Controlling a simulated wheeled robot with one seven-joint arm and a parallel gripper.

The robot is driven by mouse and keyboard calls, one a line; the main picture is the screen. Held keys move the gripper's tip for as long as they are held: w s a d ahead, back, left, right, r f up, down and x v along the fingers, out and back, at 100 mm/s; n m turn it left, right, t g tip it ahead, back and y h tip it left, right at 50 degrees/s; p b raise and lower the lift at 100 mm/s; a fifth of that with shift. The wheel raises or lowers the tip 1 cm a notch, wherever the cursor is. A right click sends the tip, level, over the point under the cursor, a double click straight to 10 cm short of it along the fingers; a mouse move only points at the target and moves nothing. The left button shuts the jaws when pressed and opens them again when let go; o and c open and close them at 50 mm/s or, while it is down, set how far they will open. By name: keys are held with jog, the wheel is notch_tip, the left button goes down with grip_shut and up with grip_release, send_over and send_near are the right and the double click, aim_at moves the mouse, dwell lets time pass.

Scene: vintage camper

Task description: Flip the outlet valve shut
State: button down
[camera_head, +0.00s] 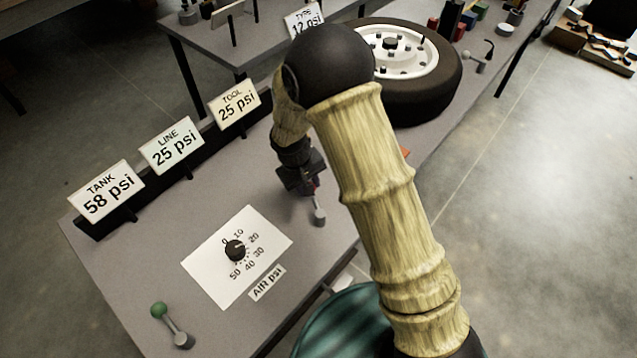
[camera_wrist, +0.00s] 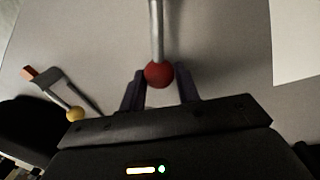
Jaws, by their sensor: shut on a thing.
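A valve lever with a red ball knob (camera_wrist: 158,74) on a grey metal rod is in the wrist view; no name label on it shows. My gripper (camera_wrist: 161,82) is shut on this red knob, one dark finger on each side. In the head view, my gripper (camera_head: 311,186) is low over the bench panel. The lever's round grey base (camera_head: 319,216) shows just beyond the fingers toward the front, and the rod slants between them. The knob is mostly hidden there by the fingers.
A green-knobbed lever (camera_head: 158,310) stands at the front left, beside a pressure dial (camera_head: 235,251). Signs read TANK 58 (camera_head: 107,190), LINE 25 (camera_head: 171,145) and TOOL 25 psi (camera_head: 239,103). A tyre (camera_head: 430,85) lies behind my arm. A yellow-knobbed lever (camera_wrist: 75,114) is nearby.

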jog(key=a+n, duration=0.1)
jog(key=s+a+n, duration=0.1)
jog(key=n, duration=0.1)
jog(key=shift+s+a+n+t+b, duration=0.15)
jog(key=shift+s+n+t+b, duration=0.1)
jog(key=shift+n+t+b, duration=0.05)
jog(key=shift+s+a+n+y, duration=0.4)
jog(key=shift+s+a+n, duration=0.25)
jog(key=shift+n, duration=0.55)
jog(key=c, duration=1)
grip_release()
jog(key=shift+s, duration=0.15)
jog(key=shift+c, duration=0.2)
jog(key=shift+d, duration=0.1)
notch_tip(320, 180, up, 17)
jog(key=s+a, duration=0.1)
jog(key=s, duration=0.2)
jog(key=shift+a, duration=0.25)
